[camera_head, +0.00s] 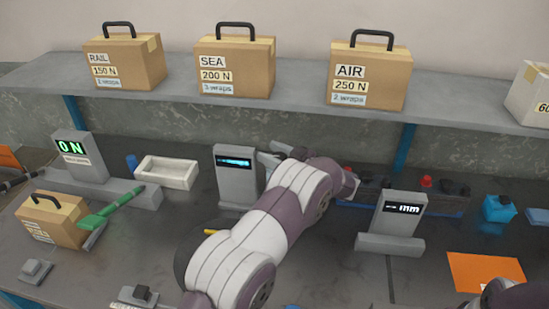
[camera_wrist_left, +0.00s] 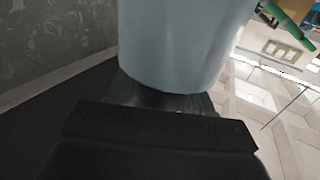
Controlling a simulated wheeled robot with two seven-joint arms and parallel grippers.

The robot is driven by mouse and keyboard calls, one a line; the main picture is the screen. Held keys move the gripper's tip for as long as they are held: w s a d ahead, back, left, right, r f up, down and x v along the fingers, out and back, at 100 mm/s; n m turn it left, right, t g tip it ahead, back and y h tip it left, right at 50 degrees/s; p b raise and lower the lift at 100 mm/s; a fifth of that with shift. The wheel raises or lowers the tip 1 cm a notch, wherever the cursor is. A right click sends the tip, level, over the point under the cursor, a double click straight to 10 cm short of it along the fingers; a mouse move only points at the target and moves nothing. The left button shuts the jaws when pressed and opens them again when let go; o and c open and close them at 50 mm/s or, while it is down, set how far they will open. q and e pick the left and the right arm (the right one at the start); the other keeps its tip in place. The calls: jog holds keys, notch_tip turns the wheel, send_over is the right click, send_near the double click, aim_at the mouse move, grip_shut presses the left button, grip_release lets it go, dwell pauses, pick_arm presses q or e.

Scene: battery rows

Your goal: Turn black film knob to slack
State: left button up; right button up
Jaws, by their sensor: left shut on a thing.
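My left gripper (camera_head: 268,160) is at the middle of the bench, next to a grey display stand (camera_head: 236,176). In the left wrist view a large pale grey-blue round piece (camera_wrist_left: 185,45) fills the top, right against the dark jaws (camera_wrist_left: 160,100), which are shut on it. What it belongs to cannot be told. My arm hides much of the bench, including most of a black disc (camera_head: 190,245). My right gripper is not in view.
A green-handled tool (camera_head: 112,208) lies by a carton at the left. A white tray (camera_head: 165,172) is behind it. A second display stand (camera_head: 398,215) and a dark tray with red-topped items (camera_head: 440,203) are at the right. A shelf (camera_head: 290,95) with labelled cartons runs above.

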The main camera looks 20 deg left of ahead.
pick_arm(q)
jog(key=n+g, duration=0.1)
jog(key=g, duration=0.1)
jog(key=n+g+b, duration=0.1)
jog(key=g, duration=0.1)
jog(key=n+g+b, duration=0.1)
jog(key=g, duration=0.1)
jog(key=shift+s+f+n, duration=0.2)
jog(key=shift+s+n, duration=0.1)
jog(key=shift+n, duration=0.1)
jog(key=shift+s+r+n+g+b, duration=0.1)
jog(key=shift+r+n+g+b, duration=0.05)
jog(key=shift+n+g+b, duration=0.7)
jog(key=shift+r+g, duration=0.1)
jog(key=shift+g, duration=0.25)
jog(key=o, duration=1)
jog(key=shift+c, duration=0.2)
